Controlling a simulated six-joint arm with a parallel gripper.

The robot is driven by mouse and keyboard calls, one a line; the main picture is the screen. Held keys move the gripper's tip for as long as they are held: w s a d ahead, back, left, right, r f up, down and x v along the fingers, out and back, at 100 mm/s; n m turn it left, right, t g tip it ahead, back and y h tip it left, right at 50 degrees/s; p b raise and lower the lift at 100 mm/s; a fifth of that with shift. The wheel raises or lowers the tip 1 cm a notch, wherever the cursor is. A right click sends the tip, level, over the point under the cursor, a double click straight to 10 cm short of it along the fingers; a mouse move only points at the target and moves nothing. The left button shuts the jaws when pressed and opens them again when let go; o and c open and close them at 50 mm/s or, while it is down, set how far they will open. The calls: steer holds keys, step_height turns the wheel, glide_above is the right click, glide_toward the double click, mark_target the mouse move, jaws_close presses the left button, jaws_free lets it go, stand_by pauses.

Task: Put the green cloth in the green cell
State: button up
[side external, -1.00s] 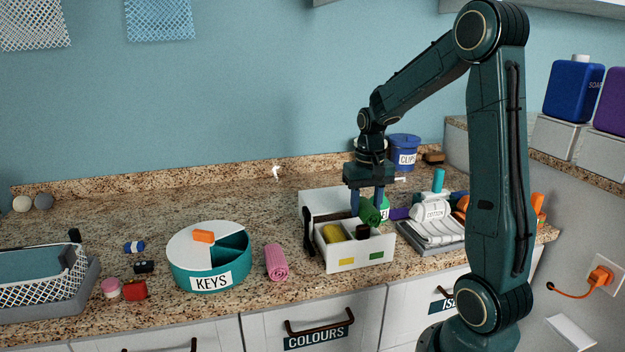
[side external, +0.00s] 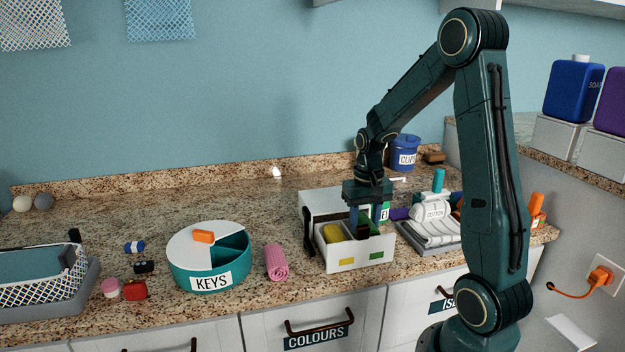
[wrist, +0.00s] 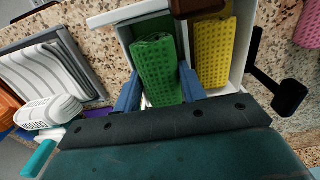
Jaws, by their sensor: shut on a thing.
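The green cloth (wrist: 158,70) is a rolled, waffle-textured bundle between the blue fingers of my gripper (wrist: 161,90), which is shut on it. In the side view my gripper (side external: 364,222) is down at the white two-cell drawer (side external: 347,266), over its right cell, the one behind the green label (side external: 376,255). The wrist view shows the cloth within that cell's walls, beside the divider. Whether it touches the floor cannot be told. A yellow cloth (wrist: 212,50) lies in the other cell, behind the yellow label (side external: 346,262). The green cloth is mostly hidden in the side view.
A dark brown knob (wrist: 195,8) sits at the drawer's front. A black handle (side external: 308,232) stands at its left side. A pink rolled cloth (side external: 276,262) and the KEYS tub (side external: 209,279) lie left. A rack of white cloths (side external: 432,235) is close on the right.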

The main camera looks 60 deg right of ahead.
mark_target(365, 220)
steer(key=o, duration=1)
steer(key=shift+o, duration=0.2)
step_height(365, 220, up, 14)
steer(key=shift+f, duration=0.1)
stand_by(0.6)
steer(key=s+a+n+t, duration=0.2)
steer(key=s+a+n, duration=0.2)
steer(key=a, duration=0.7)
steer(key=s+a+r+n+t, duration=0.1)
steer(key=s+a+n+t, duration=0.2)
steer(key=a, duration=0.8)
steer(key=s+n, duration=0.2)
steer(key=s, duration=0.1)
steer(key=shift+t, duration=0.3)
